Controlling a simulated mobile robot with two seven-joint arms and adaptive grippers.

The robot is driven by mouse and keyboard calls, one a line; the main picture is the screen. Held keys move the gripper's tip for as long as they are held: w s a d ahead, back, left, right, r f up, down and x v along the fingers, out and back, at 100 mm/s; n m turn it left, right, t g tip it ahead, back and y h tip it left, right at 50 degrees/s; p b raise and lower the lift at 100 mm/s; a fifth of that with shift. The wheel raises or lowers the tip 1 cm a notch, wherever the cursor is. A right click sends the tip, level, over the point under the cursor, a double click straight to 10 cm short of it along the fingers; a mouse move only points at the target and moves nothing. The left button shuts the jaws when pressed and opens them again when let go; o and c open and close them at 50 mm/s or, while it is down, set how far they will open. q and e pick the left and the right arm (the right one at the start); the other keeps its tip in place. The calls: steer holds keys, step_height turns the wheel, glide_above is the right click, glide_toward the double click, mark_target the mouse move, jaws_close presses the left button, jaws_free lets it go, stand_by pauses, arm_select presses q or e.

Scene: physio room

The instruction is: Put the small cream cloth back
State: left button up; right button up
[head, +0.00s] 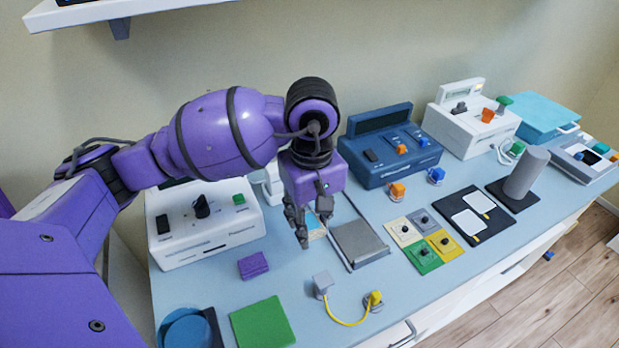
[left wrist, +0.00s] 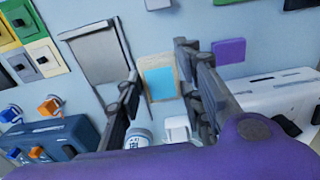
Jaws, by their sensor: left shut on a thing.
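The small cream cloth (left wrist: 157,60) shows in the left wrist view as a small pale rectangle with a light blue patch in its middle. My left gripper (head: 314,228) points down over the blue-grey worktop, and its fingers are shut on the cloth from two sides. In the head view the fingers hide most of the cloth. I cannot tell whether it touches the worktop. My right gripper is in neither view.
A grey flat plate (head: 360,242) lies just right of the gripper. A purple block (head: 253,265) and a white control box (head: 206,224) are to its left. A blue device (head: 388,150) stands behind. A grey plug with a yellow cable (head: 345,322) lies in front.

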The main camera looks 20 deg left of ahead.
arm_select(q)
glide_above(288, 249)
step_height(288, 249, down, 6)
steer(key=shift+f+p, duration=0.1)
steer(key=shift+p, duration=0.2)
steer(key=shift+f, duration=1.6)
steer(key=shift+f, duration=0.1)
steer(key=o, duration=1.2)
step_height(288, 249, up, 12)
